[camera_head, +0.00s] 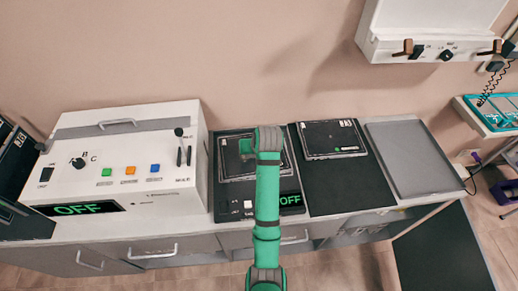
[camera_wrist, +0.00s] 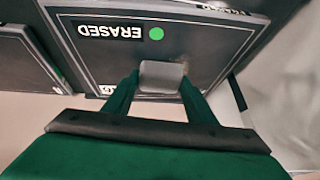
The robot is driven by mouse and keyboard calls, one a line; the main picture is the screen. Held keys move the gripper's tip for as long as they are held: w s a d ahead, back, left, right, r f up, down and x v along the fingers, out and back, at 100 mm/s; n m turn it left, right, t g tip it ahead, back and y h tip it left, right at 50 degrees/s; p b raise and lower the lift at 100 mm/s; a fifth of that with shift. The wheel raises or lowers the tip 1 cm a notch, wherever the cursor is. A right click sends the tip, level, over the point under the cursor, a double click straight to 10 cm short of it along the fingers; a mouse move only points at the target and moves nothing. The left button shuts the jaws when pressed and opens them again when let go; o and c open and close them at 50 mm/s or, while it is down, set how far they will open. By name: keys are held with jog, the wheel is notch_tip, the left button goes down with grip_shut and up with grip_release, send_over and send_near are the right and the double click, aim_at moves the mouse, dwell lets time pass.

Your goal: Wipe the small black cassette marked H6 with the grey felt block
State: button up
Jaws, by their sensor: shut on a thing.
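A black cassette (camera_head: 235,171) lies on a black unit with an OFF display. It fills the upper wrist view (camera_wrist: 205,55), with an inverted ERASED label and a green dot. Its corner mark is partly covered by a finger, so I cannot read it fully. My gripper (camera_head: 247,147) is over this cassette. In the wrist view my gripper (camera_wrist: 160,85) is shut on the grey felt block (camera_wrist: 161,74). The block is at the cassette face near one edge; I cannot tell whether it touches.
The black unit (camera_head: 230,212) stands beside a white console (camera_head: 120,160) with buttons and an OFF display. A dark mat (camera_head: 345,190) lies under the right cassette. A grey tray (camera_head: 412,160) is further right. A white wall box (camera_head: 425,25) hangs above.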

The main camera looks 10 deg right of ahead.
jog(key=shift+s+a+f, duration=0.1)
jog(key=shift+a, duration=1.1)
jog(key=shift+s+a+f, duration=0.1)
jog(key=shift+a, duration=1.1)
jog(key=shift+w+r, duration=0.1)
jog(key=shift+w, duration=0.55)
jog(key=shift+w+d+r, duration=0.1)
jog(key=shift+d, duration=0.85)
jog(key=shift+w+d+r, duration=0.1)
jog(key=shift+d, duration=0.85)
jog(key=shift+w+d+f, duration=0.1)
jog(key=shift+w+d, duration=0.05)
jog(key=shift+d, duration=1.8)
jog(key=shift+a, duration=0.15)
jog(key=shift+s+a, duration=0.2)
jog(key=shift+a, duration=1.7)
jog(key=shift+s+a, duration=0.15)
jog(key=shift+a, duration=1.7)
